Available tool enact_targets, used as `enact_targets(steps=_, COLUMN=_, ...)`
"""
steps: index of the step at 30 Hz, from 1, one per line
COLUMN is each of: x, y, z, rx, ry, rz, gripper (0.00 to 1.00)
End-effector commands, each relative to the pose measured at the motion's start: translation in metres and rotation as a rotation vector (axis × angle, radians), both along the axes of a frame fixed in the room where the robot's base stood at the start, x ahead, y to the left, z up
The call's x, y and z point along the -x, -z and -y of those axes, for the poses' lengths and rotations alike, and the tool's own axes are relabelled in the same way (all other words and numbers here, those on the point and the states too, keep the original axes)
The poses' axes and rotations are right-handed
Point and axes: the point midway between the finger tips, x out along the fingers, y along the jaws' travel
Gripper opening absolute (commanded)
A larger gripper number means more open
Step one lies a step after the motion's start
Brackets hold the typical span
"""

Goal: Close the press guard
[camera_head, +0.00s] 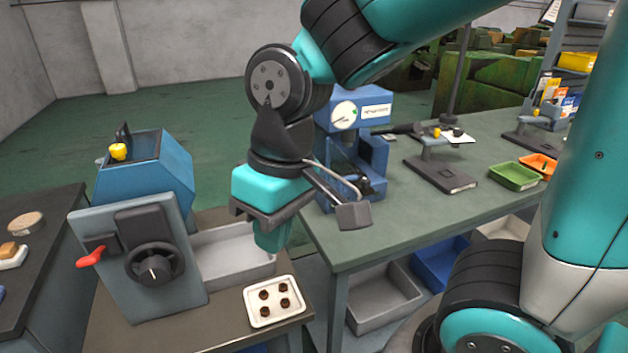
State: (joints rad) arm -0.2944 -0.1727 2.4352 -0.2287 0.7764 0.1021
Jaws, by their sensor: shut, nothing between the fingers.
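A blue machine (172,170) stands at the left on a low bench. Its sloped grey front plate (190,283) carries a large black knob (155,263) and a red lever (91,257). I cannot make out for sure which part is the press guard, or whether it stands open or shut. My gripper (272,240) points down, to the right of the machine and apart from its front plate. It is shut and empty; its fingertips are hard to make out.
A grey bin (232,254) and a white tray (273,303) with several small dark parts are near my gripper. A green-topped bench (395,237) at the right holds a blue gauge device (372,117) close behind my wrist. Open floor lies behind the blue machine.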

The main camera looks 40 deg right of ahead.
Motion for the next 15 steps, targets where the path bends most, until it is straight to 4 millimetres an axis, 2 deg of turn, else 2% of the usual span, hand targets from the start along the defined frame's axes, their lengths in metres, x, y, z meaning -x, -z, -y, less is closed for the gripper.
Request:
enact_targets(steps=1, x=-0.026, y=-0.001, z=0.012, rx=0.08, ry=0.115, rz=-0.015, gripper=0.0)
enact_targets(steps=3, x=-0.063, y=0.0, z=0.033, rx=0.206, ry=0.316, rz=-0.023, gripper=0.0)
enact_targets(steps=6, x=-0.106, y=-0.001, z=0.063, rx=0.382, ry=0.622, rz=-0.009, gripper=0.0)
enact_targets(steps=10, x=-0.141, y=-0.003, z=0.089, rx=0.567, ry=0.978, rz=0.039, gripper=0.0)
enact_targets(steps=15, x=-0.158, y=-0.005, z=0.101, rx=0.71, ry=1.29, rz=0.111, gripper=0.0)
